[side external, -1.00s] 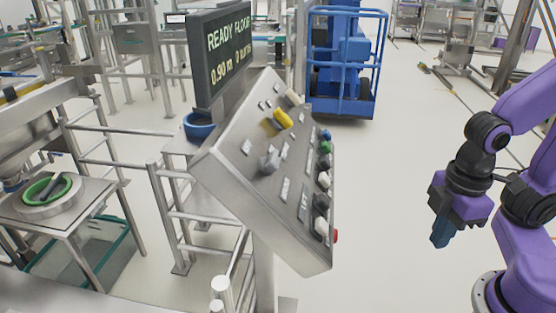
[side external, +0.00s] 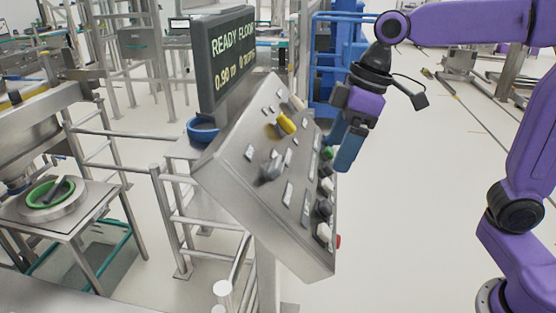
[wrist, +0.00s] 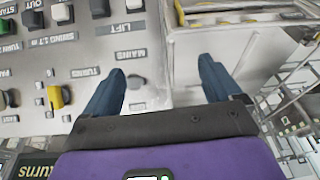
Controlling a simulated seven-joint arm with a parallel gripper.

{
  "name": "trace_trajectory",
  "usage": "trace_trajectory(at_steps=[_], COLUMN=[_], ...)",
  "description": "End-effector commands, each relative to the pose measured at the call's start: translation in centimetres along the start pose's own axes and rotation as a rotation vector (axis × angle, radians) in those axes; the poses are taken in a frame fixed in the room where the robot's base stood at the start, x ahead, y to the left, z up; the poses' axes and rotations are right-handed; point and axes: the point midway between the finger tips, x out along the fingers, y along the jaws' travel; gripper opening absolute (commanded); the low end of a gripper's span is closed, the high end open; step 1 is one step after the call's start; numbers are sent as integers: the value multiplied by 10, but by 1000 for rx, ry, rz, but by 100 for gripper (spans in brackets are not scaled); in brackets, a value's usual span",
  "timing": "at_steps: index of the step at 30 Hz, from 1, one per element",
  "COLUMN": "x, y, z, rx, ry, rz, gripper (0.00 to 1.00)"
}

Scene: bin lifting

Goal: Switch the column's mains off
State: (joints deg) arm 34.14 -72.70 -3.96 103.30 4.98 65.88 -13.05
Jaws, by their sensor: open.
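The column's sloped steel control panel (side external: 235,165) stands in the middle of the side view. The wrist view shows its face, with upside-down lettering including a MAINS label (wrist: 130,54). A grey knob (wrist: 135,80) sits beside that label; it appears to be the grey knob (side external: 269,170) on the panel's left part in the side view. My gripper (side external: 345,158) is open and empty, fingers pointing down, in front of the panel's right-hand button row. In the wrist view my gripper (wrist: 162,68) has its left fingertip next to the grey knob. The gap to the panel is unclear.
A yellow knob (side external: 286,122) and a button row with a green button (side external: 327,153) share the panel. A red button (side external: 338,241) is on its lower right side. A display (side external: 222,60) reading READY FLOOR stands behind.

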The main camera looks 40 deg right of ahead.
Motion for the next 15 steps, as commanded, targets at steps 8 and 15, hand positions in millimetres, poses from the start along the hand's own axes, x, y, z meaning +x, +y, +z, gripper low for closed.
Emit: trace_trajectory(at_steps=[8,15], x=[-42,-50], y=[60,75], z=[-58,-69], rx=[67,80], ry=[100,123], rz=[42,55], gripper=[92,92])
